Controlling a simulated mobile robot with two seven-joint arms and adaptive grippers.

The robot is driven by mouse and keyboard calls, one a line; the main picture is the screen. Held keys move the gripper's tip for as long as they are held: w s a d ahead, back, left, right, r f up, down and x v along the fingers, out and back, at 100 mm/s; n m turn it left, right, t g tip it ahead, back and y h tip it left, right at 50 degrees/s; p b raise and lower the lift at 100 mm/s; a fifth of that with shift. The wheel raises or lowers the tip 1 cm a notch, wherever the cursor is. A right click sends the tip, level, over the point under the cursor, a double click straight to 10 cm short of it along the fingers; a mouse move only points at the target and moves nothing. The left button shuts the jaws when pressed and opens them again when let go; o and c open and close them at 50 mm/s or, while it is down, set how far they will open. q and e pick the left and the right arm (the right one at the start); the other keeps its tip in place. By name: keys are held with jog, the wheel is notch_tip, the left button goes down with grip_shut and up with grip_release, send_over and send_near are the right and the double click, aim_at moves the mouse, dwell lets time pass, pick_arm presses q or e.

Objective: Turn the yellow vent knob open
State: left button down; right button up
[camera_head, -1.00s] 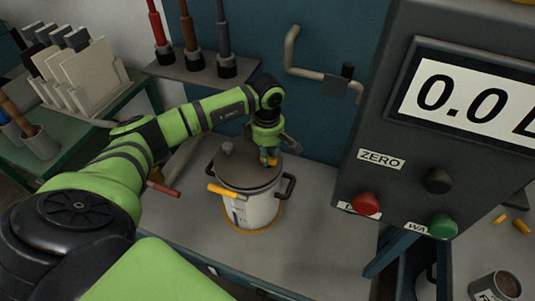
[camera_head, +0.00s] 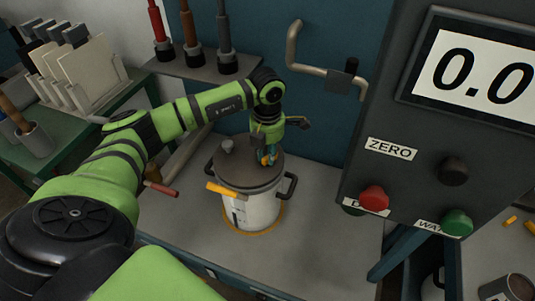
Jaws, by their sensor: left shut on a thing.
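A pressure pot (camera_head: 256,207) with a grey lid stands on the grey worktop, with dark side handles and a yellow-orange bar handle (camera_head: 223,190) at its front left. My left arm reaches in from the left, and my left gripper (camera_head: 266,158) points down at the right part of the lid. Its fingers are shut on the small yellow vent knob (camera_head: 265,161), which they mostly hide. How far the knob is turned cannot be made out. My right gripper is not in view.
A grey scale panel (camera_head: 440,130) with a display, a red button (camera_head: 373,198) and a green button (camera_head: 456,222) stands close on the right. A bent pipe (camera_head: 318,68) is on the blue wall behind. Free worktop lies right of the pot.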

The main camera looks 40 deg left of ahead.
aim_at(267, 156)
pick_arm(q)
jog(key=n+b, duration=0.1)
jog(key=n, duration=0.5)
jog(key=shift+s+d+n, duration=0.1)
jog(key=shift+s+n, duration=0.05)
jog(key=shift+n, duration=0.15)
dwell(0.5)
jog(key=c, duration=1.1)
grip_release()
notch_tip(267, 156, up, 12)
jog(key=shift+f, duration=0.1)
